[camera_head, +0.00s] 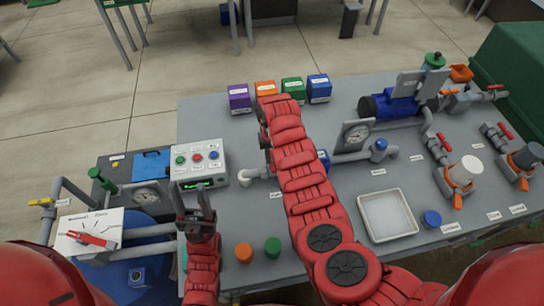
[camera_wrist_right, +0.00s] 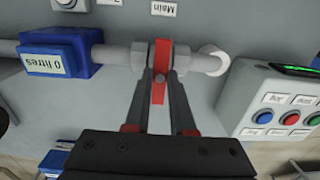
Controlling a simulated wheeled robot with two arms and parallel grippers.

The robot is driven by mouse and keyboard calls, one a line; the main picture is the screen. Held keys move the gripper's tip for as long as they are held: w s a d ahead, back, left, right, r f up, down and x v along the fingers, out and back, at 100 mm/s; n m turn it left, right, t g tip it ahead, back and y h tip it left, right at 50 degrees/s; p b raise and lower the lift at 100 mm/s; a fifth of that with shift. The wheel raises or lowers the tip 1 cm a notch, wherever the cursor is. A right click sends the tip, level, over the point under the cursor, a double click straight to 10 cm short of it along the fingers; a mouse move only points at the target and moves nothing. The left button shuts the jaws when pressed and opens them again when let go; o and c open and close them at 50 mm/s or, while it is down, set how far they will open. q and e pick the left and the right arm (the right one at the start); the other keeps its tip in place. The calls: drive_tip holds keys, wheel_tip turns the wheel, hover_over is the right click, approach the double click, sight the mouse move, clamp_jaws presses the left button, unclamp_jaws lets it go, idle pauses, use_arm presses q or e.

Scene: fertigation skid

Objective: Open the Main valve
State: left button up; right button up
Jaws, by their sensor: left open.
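In the right wrist view, the Main valve's red handle (camera_wrist_right: 161,72) stands across the grey horizontal pipe (camera_wrist_right: 208,62), by a label reading Main (camera_wrist_right: 164,8). My right gripper (camera_wrist_right: 164,75) has one finger close on each side of the handle and is shut on it. In the head view my right arm covers the valve, and the right gripper (camera_head: 265,142) shows only in part at the arm's far end. My left gripper (camera_head: 194,208) is open and empty, low over the near left part of the skid, in front of the control box.
A control box (camera_head: 199,160) with coloured buttons stands left of the right gripper. A blue meter (camera_wrist_right: 62,50) sits on the pipe beside the valve. Several coloured boxes (camera_head: 265,90) line the far edge.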

drive_tip(key=shift+f, duration=0.1)
clamp_jaws()
drive_tip(key=shift+f+n+b, duration=0.15)
drive_tip(key=shift+n+b, duration=0.25)
drive_tip(key=shift+b, duration=0.4)
drive_tip(key=n+b, duration=0.3)
drive_tip(key=b, duration=0.2)
drive_tip(key=shift+n, duration=0.4)
drive_tip(key=shift+n+b, duration=0.55)
drive_tip(key=shift+n, duration=0.35)
drive_tip(key=shift+r+n, duration=0.2)
drive_tip(key=shift+n, duration=0.7)
drive_tip(key=n, duration=0.3)
drive_tip(key=shift+n, duration=0.3)
drive_tip(key=n, duration=0.6)
drive_tip(key=shift+n, duration=0.3)
